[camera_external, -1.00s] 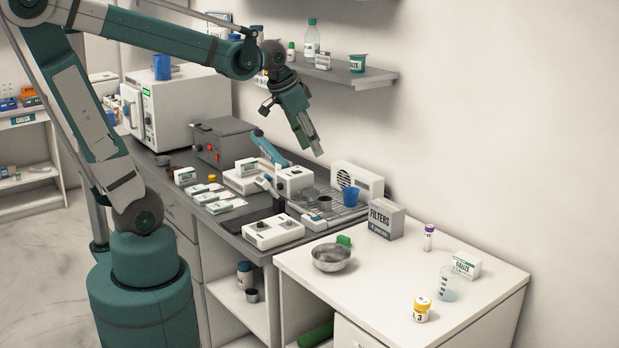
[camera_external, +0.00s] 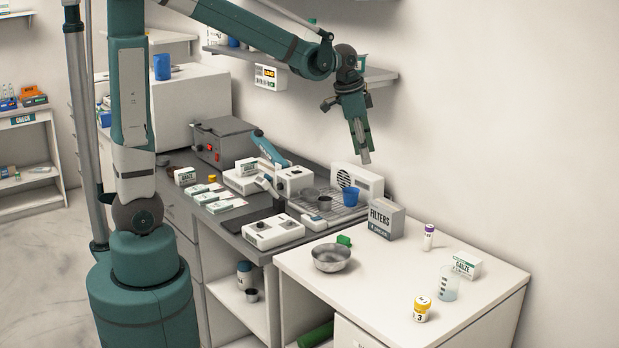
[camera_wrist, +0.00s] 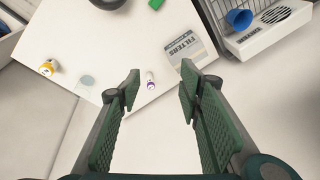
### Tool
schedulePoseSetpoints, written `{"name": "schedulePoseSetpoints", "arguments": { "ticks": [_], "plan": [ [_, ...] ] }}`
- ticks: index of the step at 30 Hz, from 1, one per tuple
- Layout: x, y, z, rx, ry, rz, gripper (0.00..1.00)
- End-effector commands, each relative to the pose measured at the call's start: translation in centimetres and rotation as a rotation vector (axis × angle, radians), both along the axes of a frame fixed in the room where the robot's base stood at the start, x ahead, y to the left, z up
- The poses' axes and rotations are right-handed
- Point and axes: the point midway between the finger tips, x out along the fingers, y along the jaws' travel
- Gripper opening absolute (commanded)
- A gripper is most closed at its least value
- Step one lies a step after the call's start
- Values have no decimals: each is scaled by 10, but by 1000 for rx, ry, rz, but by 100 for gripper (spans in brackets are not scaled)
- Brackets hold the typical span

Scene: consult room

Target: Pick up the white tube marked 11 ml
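A small white tube with a purple cap (camera_external: 428,237) stands upright on the white counter (camera_external: 390,300), near its back edge by the wall. Its label is too small to read. In the wrist view, the white tube (camera_wrist: 150,80) shows between and beyond my fingers, near the counter edge. My gripper (camera_external: 364,158) is in the air above the back of the counter, to the left of the tube and well above it. In the wrist view, my gripper (camera_wrist: 158,85) has its two green fingers spread apart with nothing between them.
A grey FILTERS box (camera_external: 384,219) stands left of the tube. A metal bowl (camera_external: 331,258) and green block (camera_external: 344,240) are further left. The wall shelf (camera_external: 380,76) overhangs behind my arm.

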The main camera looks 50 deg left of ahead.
Motion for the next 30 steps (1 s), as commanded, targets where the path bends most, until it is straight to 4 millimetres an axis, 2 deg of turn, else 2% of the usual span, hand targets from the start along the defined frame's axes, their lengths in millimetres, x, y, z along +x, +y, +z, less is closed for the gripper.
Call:
{"name": "schedulePoseSetpoints", "arguments": {
  "ticks": [3, 17, 30],
  "plan": [
    [19, -10, -10, 12, 19, -41, 36],
    [81, -49, -59, 54, 95, -204, 36],
    [133, -88, -121, 87, 165, -361, 36]
  ]
}}
